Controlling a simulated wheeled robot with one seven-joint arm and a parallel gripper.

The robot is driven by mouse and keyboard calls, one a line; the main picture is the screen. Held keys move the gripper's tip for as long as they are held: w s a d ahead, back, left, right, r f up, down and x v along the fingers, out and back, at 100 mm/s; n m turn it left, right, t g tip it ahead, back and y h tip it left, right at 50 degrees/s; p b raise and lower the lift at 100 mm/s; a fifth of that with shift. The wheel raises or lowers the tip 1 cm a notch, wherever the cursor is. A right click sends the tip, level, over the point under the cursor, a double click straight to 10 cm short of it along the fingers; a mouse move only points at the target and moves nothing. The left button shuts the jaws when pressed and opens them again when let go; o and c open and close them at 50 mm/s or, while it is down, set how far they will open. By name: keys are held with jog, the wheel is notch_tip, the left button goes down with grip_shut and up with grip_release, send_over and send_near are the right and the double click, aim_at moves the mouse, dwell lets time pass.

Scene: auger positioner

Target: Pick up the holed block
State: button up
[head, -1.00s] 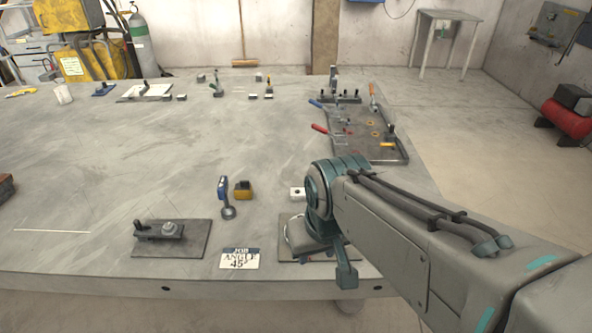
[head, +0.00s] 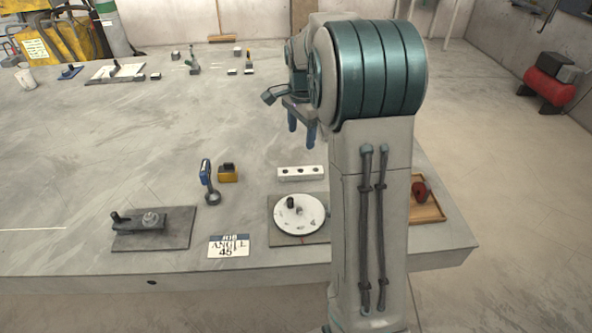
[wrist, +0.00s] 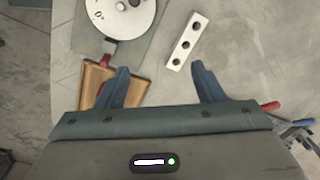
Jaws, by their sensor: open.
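The holed block (head: 301,173) is a pale bar with three dark holes, lying flat on the grey table behind the round white dial. In the wrist view the holed block (wrist: 187,41) lies tilted, just beyond the fingertips and toward the gap between them. My gripper (head: 302,134) hangs above the table, higher than the block, with its blue fingers pointing down. In the wrist view my gripper (wrist: 159,68) has its two blue fingers spread wide with nothing between them.
The white dial (head: 298,213) on its plate stands in front of the block. A wooden tray (head: 428,206) sits at the right edge, partly behind my arm. A yellow-black item (head: 228,173), a blue-handled tool (head: 206,180) and a job card (head: 229,246) lie left. Table between is bare.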

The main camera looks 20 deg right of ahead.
jog(key=w+d+f+m, duration=0.6)
jog(key=w+f, duration=0.1)
jog(key=f, duration=0.1)
send_over(313, 168)
jog(key=a, duration=0.1)
jog(key=shift+g, duration=0.4)
jog(key=f, duration=0.6)
jog(key=s+f, duration=0.1)
jog(key=f, duration=0.2)
jog(key=shift+a+f, duration=0.1)
jog(key=f, duration=0.2)
jog(key=d+f+p, duration=0.1)
jog(key=f, duration=0.1)
jog(key=shift+f, duration=0.1)
jog(key=shift+a+f, duration=0.1)
jog(key=shift+f, duration=0.4)
grip_shut()
jog(key=shift+w+r, duration=0.1)
